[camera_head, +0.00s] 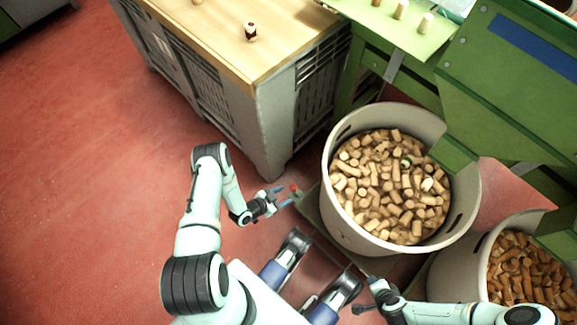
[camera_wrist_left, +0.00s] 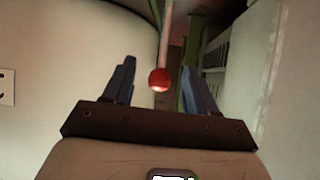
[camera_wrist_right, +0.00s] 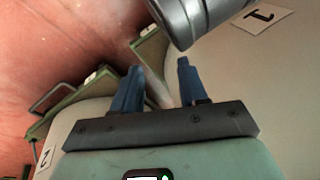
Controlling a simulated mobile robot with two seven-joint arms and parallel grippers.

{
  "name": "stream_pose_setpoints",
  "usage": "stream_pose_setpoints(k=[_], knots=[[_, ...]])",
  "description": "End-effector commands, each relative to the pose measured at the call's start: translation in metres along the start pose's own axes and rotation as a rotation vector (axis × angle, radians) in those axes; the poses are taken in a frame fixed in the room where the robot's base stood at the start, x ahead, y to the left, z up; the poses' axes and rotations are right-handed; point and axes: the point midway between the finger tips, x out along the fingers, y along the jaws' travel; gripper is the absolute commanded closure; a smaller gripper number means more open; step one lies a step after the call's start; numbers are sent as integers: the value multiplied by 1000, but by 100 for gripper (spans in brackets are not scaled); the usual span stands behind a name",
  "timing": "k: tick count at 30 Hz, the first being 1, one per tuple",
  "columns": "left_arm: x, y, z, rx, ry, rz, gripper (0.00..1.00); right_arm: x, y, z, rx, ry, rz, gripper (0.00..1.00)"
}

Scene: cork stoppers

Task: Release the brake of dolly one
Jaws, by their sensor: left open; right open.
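A brake lever with a red ball knob (camera_head: 294,187) stands by the corner of the green dolly (camera_head: 309,207) under the pale cork bin (camera_head: 345,225). In the left wrist view the knob (camera_wrist_left: 159,80) lies between the two blue fingers, on a thin rod. My left gripper (camera_head: 284,196) is open around the knob, with a visible gap on each side. In the right wrist view one bin bears a label "1" (camera_wrist_right: 262,17) and another a label "2" (camera_wrist_right: 43,163). My right gripper (camera_wrist_right: 153,85) is open and empty beside these bins.
A second bin (camera_head: 460,270) of darker corks stands at the lower right. A grey crate with a wooden top (camera_head: 225,45) is behind my left gripper. Green machinery (camera_head: 500,90) overhangs the bins. Red floor (camera_head: 90,180) is clear at left.

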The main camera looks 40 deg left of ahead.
Motion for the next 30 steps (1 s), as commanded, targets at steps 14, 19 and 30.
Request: stream_pose_setpoints(k=[14,19,30], knots=[[-80,1,-2,-1,4,2,43,-32,-14,25,-14,-75,-18,57],[-83,1,-2,-1,5,2,43,-32,-14,26,-14,-80,-18,57],[-70,9,-6,8,-62,58,43,-31,-14,26,-14,-77,-17,57]])
